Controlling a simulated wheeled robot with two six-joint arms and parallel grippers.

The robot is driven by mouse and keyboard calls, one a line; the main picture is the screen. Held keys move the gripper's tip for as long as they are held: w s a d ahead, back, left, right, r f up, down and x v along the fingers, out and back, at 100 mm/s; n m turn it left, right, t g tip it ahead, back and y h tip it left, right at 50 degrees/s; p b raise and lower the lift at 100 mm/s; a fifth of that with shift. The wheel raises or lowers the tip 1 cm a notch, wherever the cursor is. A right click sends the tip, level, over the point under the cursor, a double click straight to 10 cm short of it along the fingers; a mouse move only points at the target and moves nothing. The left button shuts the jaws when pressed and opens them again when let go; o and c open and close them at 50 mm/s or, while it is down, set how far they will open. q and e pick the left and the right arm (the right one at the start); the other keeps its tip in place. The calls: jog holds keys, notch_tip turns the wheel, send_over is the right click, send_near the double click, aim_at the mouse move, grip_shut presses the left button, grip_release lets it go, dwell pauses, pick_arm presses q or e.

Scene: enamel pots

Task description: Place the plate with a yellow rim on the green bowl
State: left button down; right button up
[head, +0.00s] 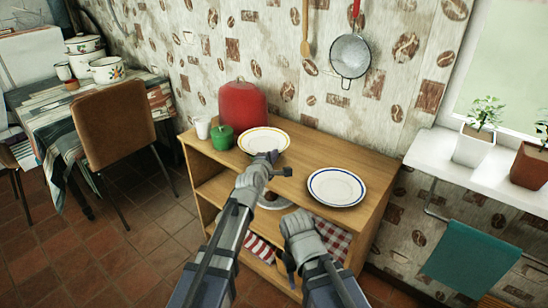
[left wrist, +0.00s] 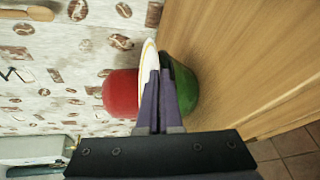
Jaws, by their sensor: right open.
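The plate with a yellow rim (head: 261,137) is over the far left of the wooden cabinet top, and shows nearly edge-on in the left wrist view (left wrist: 149,57). My left gripper (head: 271,156) is at its near edge, and its fingers (left wrist: 155,80) look closed on the rim. The plate appears raised off the wood, level. In the left wrist view the bowl (left wrist: 184,90) is beyond the fingers, lower than the plate. My right gripper (head: 288,268) is open, low before the cabinet.
A red canister (head: 240,103) stands behind the bowl and plate. A white cup (head: 203,127) is left of the bowl. A blue-rimmed plate (head: 336,187) lies on the right of the cabinet top (head: 378,164). A strainer (head: 350,56) hangs on the wall.

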pick_arm(q)
jog(key=shift+f+b, duration=0.6)
jog(key=c, duration=1.1)
grip_release()
jog(key=shift+r, duration=0.15)
jog(key=shift+r+p, duration=0.4)
jog(key=shift+p, duration=0.2)
jog(key=shift+s+a+r, duration=0.15)
jog(key=shift+s+r, duration=0.1)
jog(key=p+v, duration=0.3)
jog(key=v, duration=0.8)
jog(key=shift+s, duration=0.25)
